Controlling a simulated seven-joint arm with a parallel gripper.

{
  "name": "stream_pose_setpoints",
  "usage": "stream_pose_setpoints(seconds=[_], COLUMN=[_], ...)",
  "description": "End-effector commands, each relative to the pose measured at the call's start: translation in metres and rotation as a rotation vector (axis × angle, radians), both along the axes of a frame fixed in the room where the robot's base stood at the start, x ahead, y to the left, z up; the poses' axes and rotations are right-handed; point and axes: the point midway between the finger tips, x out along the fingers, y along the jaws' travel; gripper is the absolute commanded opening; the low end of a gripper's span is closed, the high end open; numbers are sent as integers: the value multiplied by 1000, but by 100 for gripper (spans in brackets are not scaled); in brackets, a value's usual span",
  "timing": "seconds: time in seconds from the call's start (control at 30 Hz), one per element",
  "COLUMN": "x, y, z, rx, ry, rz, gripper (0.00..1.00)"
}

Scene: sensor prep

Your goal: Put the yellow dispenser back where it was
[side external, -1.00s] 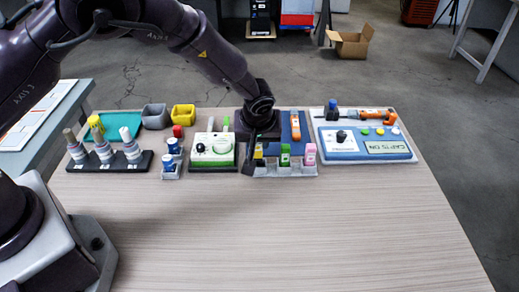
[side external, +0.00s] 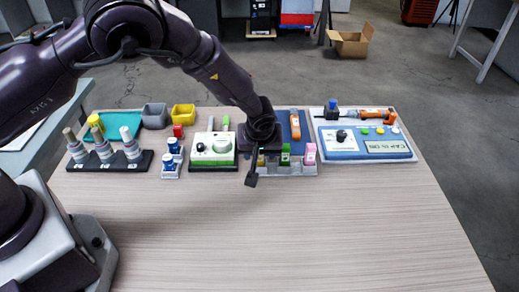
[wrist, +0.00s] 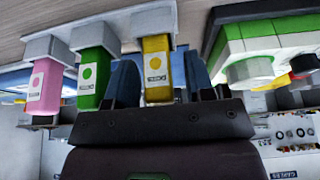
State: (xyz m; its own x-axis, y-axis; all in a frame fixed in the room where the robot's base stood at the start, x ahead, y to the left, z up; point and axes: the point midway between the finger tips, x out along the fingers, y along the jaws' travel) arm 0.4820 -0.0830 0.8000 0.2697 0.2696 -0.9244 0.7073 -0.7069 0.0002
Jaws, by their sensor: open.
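The yellow dispenser (wrist: 157,68) stands in an end slot of the light grey rack (side external: 300,171), beside the green dispenser (side external: 285,156) and the pink dispenser (side external: 310,154). In the side view only a sliver of the yellow one shows behind my gripper (side external: 253,178). In the wrist view my gripper (wrist: 161,78) is open, with one dark finger on each side of the yellow dispenser. The left finger lies between the green and yellow dispensers. I cannot tell whether either finger touches the yellow one.
A green-and-white device (side external: 211,150) stands just left of the rack. A blue-topped panel (side external: 365,146) stands to the right. Blue-capped bottles (side external: 170,160) and a black stand (side external: 108,163) are farther left. The front of the table (side external: 300,235) is clear.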

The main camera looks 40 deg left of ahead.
Motion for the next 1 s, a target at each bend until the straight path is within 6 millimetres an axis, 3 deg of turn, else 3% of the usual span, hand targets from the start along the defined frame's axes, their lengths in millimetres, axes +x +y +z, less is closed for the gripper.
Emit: stream_pose_setpoints(seconds=[0.27, 0.7, 1.0], x=[-3, -27, -33], y=[-5, -29, -32], z=[18, 98, 115], rx=[-2, -2, 1], ry=[-3, -2, 1], rz=[-2, -2, 0], gripper=[49, 49, 49])
